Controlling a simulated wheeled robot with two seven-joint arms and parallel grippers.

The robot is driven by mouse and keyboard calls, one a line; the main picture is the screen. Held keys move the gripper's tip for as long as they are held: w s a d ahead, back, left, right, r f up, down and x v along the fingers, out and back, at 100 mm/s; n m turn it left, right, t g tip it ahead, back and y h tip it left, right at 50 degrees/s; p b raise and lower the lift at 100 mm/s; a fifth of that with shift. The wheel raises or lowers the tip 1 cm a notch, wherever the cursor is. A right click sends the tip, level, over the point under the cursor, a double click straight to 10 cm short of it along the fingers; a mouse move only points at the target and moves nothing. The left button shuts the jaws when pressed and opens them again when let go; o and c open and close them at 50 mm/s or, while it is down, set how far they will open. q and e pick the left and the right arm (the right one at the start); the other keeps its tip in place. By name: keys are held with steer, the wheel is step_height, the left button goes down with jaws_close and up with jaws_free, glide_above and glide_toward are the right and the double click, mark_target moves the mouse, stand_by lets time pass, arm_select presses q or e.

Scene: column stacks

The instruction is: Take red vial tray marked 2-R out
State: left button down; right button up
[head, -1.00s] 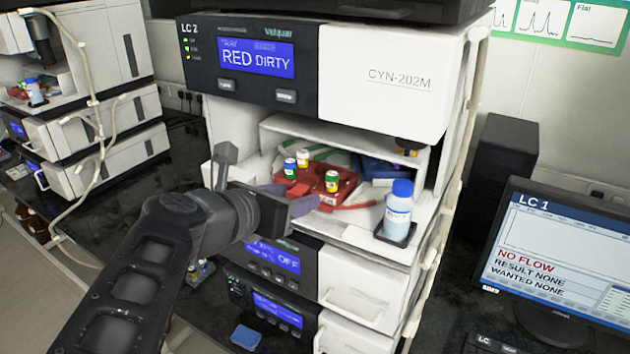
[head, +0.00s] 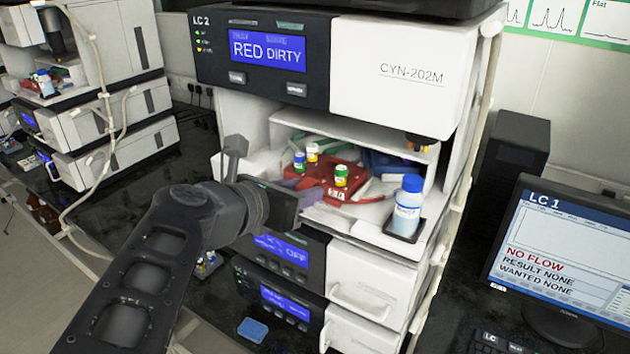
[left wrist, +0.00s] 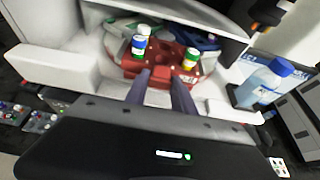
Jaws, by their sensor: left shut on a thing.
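The red tray (head: 318,190) sits in the open bay of the LC 2 unit, with white marking on its front edge that is too small to read surely. In the left wrist view the red tray (left wrist: 132,67) lies straight ahead. My left gripper (left wrist: 159,76) has its fingers shut on the tray's front edge. In the head view my left gripper (head: 297,190) partly hides the tray's left front. My right gripper is out of view.
A blue-capped bottle (head: 407,205) stands on a dark holder at the bay's right front. Other trays (head: 385,165) lie behind the red one. The bay's shelf (head: 350,125) is overhead. A monitor (head: 560,260) stands at the right.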

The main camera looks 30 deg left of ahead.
arm_select(q)
step_height(320, 180, up, 10)
steer(key=p, duration=0.1)
stand_by(0.4)
stand_by(0.8)
